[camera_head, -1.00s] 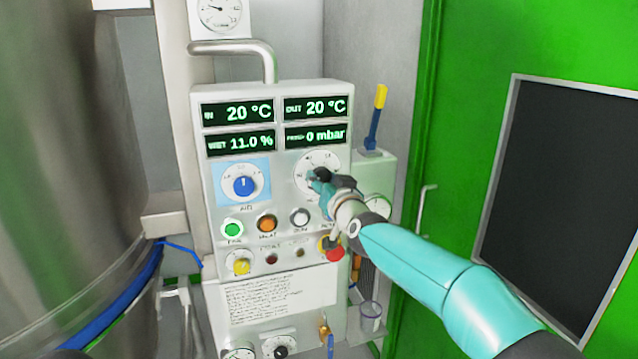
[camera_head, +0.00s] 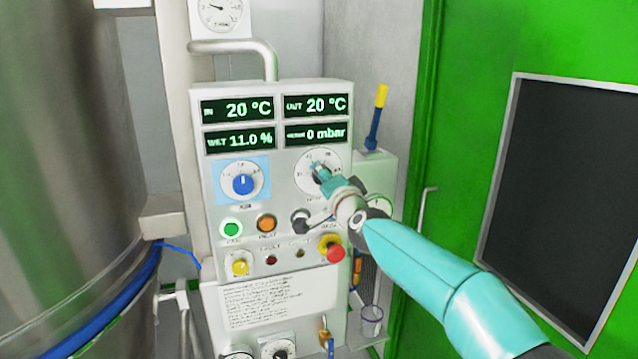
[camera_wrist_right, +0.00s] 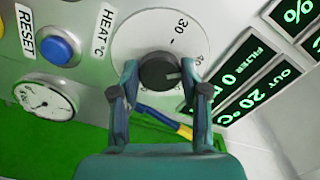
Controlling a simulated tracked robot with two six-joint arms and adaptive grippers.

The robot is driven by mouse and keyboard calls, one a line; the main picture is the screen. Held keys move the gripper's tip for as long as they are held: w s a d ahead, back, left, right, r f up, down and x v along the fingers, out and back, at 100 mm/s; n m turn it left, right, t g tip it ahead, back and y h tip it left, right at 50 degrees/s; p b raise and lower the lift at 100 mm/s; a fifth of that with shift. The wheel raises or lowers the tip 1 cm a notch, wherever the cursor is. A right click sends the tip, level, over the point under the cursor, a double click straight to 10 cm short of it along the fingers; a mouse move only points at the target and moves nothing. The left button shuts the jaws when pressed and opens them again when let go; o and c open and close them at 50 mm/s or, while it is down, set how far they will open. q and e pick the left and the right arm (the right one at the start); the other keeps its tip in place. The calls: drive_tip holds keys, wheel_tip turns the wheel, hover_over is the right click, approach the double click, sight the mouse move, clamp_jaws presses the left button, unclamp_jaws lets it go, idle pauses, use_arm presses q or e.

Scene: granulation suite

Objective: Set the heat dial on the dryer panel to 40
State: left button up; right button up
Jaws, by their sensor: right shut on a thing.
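The heat dial (camera_head: 304,177) is a white round scale at the upper right of the dryer panel (camera_head: 283,181). In the right wrist view, its dark knob (camera_wrist_right: 158,72) sits between the two fingers of my right gripper (camera_wrist_right: 159,76), beside the label HEAT °C. The gripper (camera_head: 321,173) is shut on this knob. A 30 shows on the scale, but the gripper hides part of the markings, and I cannot read the pointer's setting. My left gripper is not in view.
A blue air dial (camera_head: 243,184) is left of the heat dial. Green (camera_head: 231,229) and orange (camera_head: 267,223) buttons and a red emergency button (camera_head: 335,254) lie below. A steel vessel (camera_head: 75,150) stands left.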

drive_tip(key=shift+a+f+m, duration=0.1)
drive_tip(key=shift+f+m, duration=0.4)
drive_tip(key=shift+m, duration=0.1)
drive_tip(key=o, duration=1)
drive_tip(key=shift+s, duration=0.1)
drive_tip(key=shift+o, duration=0.7)
drive_tip(key=shift+r, duration=0.3)
drive_tip(key=shift+s+d+r, duration=0.1)
drive_tip(key=shift+s+d, duration=0.05)
drive_tip(key=shift+d, duration=0.05)
